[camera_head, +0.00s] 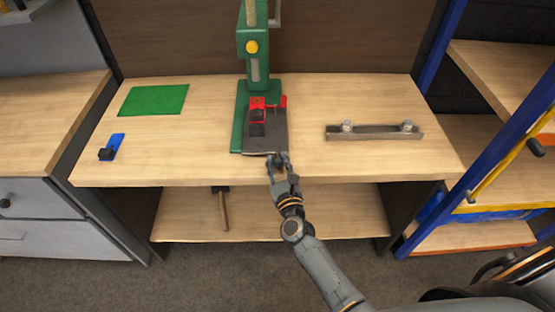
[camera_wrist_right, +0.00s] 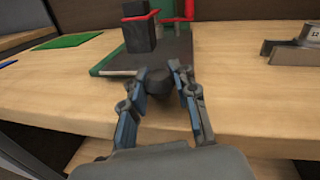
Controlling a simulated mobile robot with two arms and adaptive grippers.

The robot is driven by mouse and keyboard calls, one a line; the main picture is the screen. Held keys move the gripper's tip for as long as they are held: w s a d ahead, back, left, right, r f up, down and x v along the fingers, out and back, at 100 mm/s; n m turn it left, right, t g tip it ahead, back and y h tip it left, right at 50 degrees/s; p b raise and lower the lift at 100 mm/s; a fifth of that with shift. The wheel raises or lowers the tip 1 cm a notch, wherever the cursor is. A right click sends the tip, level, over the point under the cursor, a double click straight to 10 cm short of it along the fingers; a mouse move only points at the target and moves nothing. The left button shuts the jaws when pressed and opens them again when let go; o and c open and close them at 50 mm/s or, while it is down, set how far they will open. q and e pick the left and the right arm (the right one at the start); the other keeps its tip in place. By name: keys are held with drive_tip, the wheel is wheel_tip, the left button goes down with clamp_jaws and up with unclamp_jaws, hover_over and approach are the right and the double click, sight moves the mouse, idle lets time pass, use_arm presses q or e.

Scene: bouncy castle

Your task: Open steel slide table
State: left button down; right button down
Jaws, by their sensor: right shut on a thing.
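The steel slide table (camera_head: 263,139) is a dark grey plate on the green base of a press (camera_head: 241,118) in the middle of the workbench. A red clamp with a black block (camera_head: 257,122) sits on it. The plate also shows in the right wrist view (camera_wrist_right: 176,52). My right gripper (camera_head: 277,160) is at the plate's front edge. In the right wrist view my right gripper (camera_wrist_right: 158,75) has its fingers on both sides of a dark round knob (camera_wrist_right: 157,82) at the plate's front, shut on it. My left gripper is not in view.
A green mat (camera_head: 153,99) and a blue item with a black block (camera_head: 111,147) lie at the left. A metal bar with two knobs (camera_head: 375,132) lies at the right. A hammer (camera_head: 222,207) is on the lower shelf. A blue-framed shelf (camera_head: 440,190) stands at the right.

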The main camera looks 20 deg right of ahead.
drive_tip(key=s+a+b, duration=0.1)
drive_tip(key=s+a, duration=0.3)
drive_tip(key=s, duration=1.1)
drive_tip(key=shift+s+a+b, duration=0.2)
drive_tip(key=shift+b, duration=0.15)
drive_tip(key=c, duration=1)
unclamp_jaws()
drive_tip(key=shift+s, duration=0.1)
drive_tip(key=s, duration=0.7)
drive_tip(key=s+a, duration=0.1)
drive_tip(key=s, duration=0.3)
drive_tip(key=shift+s, duration=0.35)
